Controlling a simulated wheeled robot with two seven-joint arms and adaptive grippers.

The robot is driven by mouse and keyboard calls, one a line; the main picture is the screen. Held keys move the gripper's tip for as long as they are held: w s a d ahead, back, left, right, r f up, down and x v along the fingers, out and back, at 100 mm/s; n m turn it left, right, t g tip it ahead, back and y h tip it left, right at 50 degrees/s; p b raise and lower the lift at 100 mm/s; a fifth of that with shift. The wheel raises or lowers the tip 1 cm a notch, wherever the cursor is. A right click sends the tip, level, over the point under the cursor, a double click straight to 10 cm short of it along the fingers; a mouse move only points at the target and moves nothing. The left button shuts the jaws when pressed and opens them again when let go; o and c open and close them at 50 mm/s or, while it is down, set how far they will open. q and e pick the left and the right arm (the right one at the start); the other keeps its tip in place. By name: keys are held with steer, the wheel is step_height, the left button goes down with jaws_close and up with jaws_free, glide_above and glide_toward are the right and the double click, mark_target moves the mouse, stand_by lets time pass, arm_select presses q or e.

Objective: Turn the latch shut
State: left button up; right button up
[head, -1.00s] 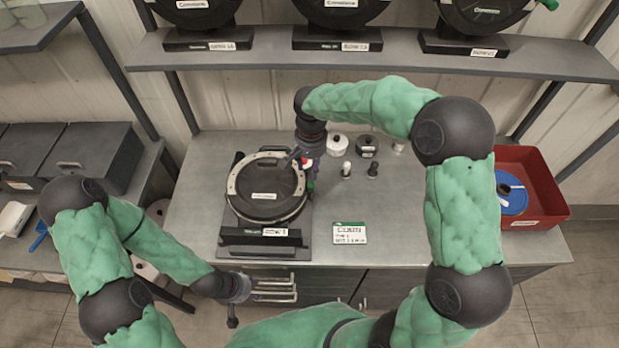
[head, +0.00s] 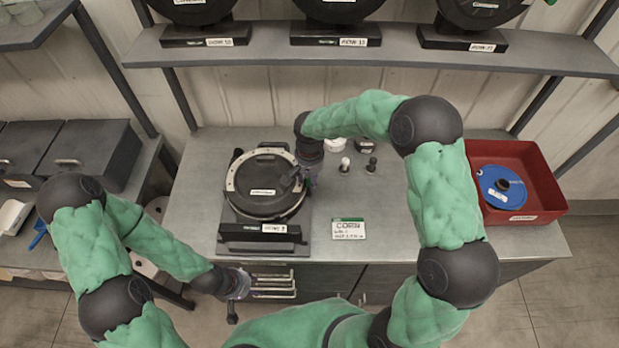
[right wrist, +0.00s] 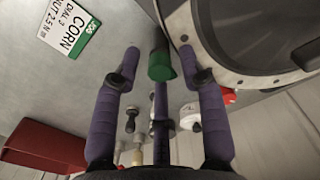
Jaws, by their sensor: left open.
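The seed meter (head: 266,203) is a round black drum with a pale metal ring, on a black base at the left of the bench. A green-capped part (right wrist: 160,66), likely the latch, shows beside the meter's rim in the right wrist view. My right gripper (right wrist: 160,58) has its purple fingers apart, with the green part between the fingertips. I see no firm contact. In the head view the right gripper (head: 296,181) is at the meter's right rim and hides the latch. My left gripper (head: 236,296) is open and empty, low in front of the bench.
A red tray (head: 525,155) with a blue disc (head: 503,190) is at the right. More meters sit on the shelf (head: 390,59) above. The front right of the bench is clear.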

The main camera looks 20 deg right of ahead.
jaws_close()
steer(key=shift+n, duration=0.3)
steer(key=n, duration=0.2)
steer(key=shift+n, duration=0.4)
steer(key=n, duration=0.3)
steer(key=shift+n, duration=0.4)
steer(key=n, duration=0.5)
steer(key=shift+w+r, duration=0.1)
steer(key=n+p, duration=0.1)
steer(key=n, duration=0.4)
steer(key=shift+n, duration=0.5)
